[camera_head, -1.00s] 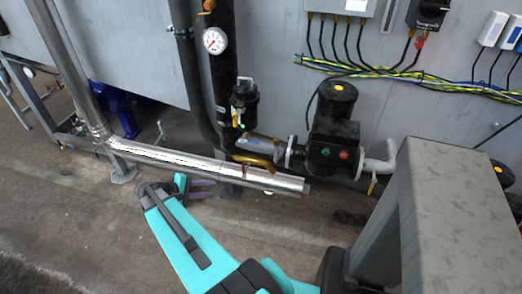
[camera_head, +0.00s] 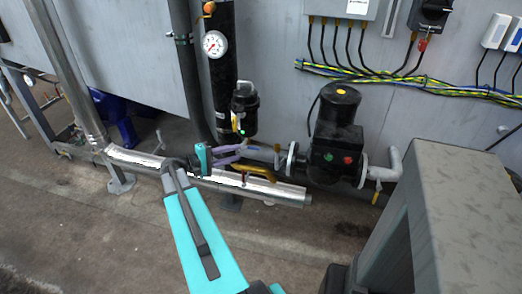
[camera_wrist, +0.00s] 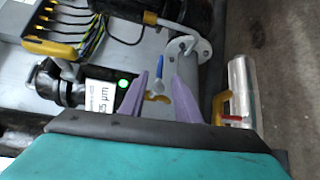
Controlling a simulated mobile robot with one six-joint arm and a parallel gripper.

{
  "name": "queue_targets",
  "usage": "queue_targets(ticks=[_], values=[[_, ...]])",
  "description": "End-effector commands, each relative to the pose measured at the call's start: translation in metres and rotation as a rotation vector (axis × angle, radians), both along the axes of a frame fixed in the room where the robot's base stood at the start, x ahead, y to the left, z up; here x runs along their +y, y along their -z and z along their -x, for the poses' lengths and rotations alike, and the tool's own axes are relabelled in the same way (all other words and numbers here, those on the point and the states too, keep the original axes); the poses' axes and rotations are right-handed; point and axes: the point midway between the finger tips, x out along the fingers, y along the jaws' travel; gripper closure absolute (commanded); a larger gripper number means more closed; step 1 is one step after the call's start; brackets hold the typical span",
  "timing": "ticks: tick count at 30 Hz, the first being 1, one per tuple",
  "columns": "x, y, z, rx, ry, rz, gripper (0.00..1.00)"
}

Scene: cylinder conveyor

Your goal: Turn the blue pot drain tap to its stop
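The blue tap lever (camera_wrist: 159,69) shows in the wrist view, with a pale round end towards me. It lies between the lines of my two purple fingertips; I cannot tell whether either finger touches it. My gripper (camera_wrist: 161,76) is open, and no object is clearly held. In the head view my gripper (camera_head: 242,154) is at the pipework just below the black filter pot (camera_head: 243,108). The blue lever cannot be made out there. In the wrist view the black pot (camera_wrist: 72,85) is left of the fingers, with a white label and a green dot.
A yellow lever (camera_head: 255,173) sits by the shiny pipe (camera_head: 140,160) below my gripper. A black pump (camera_head: 334,135) stands to the right. Yellow-green cables (camera_head: 400,80) run along the wall. A grey block (camera_head: 440,200) fills the right foreground.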

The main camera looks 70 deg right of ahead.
Motion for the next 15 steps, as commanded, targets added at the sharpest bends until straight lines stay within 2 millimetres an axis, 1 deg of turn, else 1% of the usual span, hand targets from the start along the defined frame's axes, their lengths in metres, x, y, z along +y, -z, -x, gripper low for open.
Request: queue_targets(ticks=[8, 15], values=[[-0.013, 0.002, 0.013, 0.000, 0.003, -0.001, 0.70], [-0.036, 0.007, 0.033, 0.001, 0.003, -0.001, 0.70]])
